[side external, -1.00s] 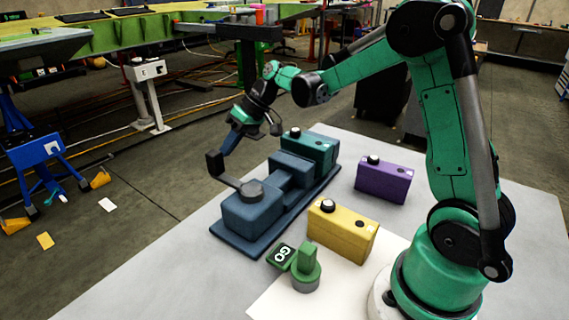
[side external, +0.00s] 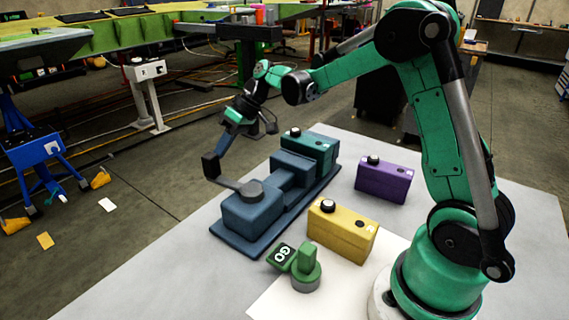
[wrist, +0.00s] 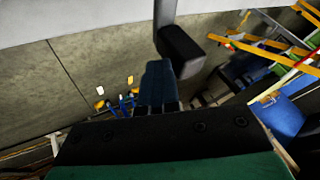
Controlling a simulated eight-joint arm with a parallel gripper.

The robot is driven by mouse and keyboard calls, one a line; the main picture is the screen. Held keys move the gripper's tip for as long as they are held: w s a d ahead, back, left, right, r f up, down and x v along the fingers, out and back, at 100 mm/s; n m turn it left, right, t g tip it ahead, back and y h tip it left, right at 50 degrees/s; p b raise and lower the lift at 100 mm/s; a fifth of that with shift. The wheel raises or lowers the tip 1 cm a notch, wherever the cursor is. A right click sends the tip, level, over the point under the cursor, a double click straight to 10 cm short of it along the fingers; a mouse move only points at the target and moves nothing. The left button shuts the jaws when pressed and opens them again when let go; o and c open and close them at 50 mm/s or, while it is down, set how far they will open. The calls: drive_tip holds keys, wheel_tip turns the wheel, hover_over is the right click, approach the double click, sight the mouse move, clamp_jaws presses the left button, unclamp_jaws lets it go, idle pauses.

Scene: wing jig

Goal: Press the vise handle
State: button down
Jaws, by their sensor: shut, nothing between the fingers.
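The blue vise (side external: 250,212) stands on the table, with its grey handle bar (side external: 236,186) reaching left from a round pivot on top. The bar ends in an upright black grip (side external: 210,165). The grip also shows in the wrist view (wrist: 182,50), just right of and beyond my fingers. A teal block (side external: 318,150) with a black knob sits at the vise's far end. My gripper (side external: 221,152) is shut and empty, its tips pointing down close beside the black grip. I cannot tell whether they touch.
A purple block (side external: 384,183) and a yellow block (side external: 342,236) stand right of the vise. A green GO sign (side external: 281,257) and a green round-based piece (side external: 305,270) are at the front. The table (side external: 160,262) is clear left of the vise.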

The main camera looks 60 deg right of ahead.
drive_tip(key=a+n+g+y, duration=0.1)
drive_tip(key=a+n+g, duration=0.1)
drive_tip(key=a+n, duration=0.1)
drive_tip(key=shift+w+a+n+g, duration=0.1)
drive_tip(key=shift+a+n+g, duration=0.3)
drive_tip(key=shift+n, duration=0.3)
drive_tip(key=s+a+n, duration=0.1)
drive_tip(key=s+a, duration=0.3)
drive_tip(key=a, duration=0.2)
drive_tip(key=shift+s+a+g, duration=0.3)
drive_tip(key=shift+a+g, duration=0.05)
drive_tip(key=shift+g, duration=0.05)
wheel_tip(320, 180, up, 8)
hover_over(207, 155)
drive_tip(key=w+a, duration=0.2)
drive_tip(key=w, duration=0.1)
drive_tip(key=shift+d, duration=0.2)
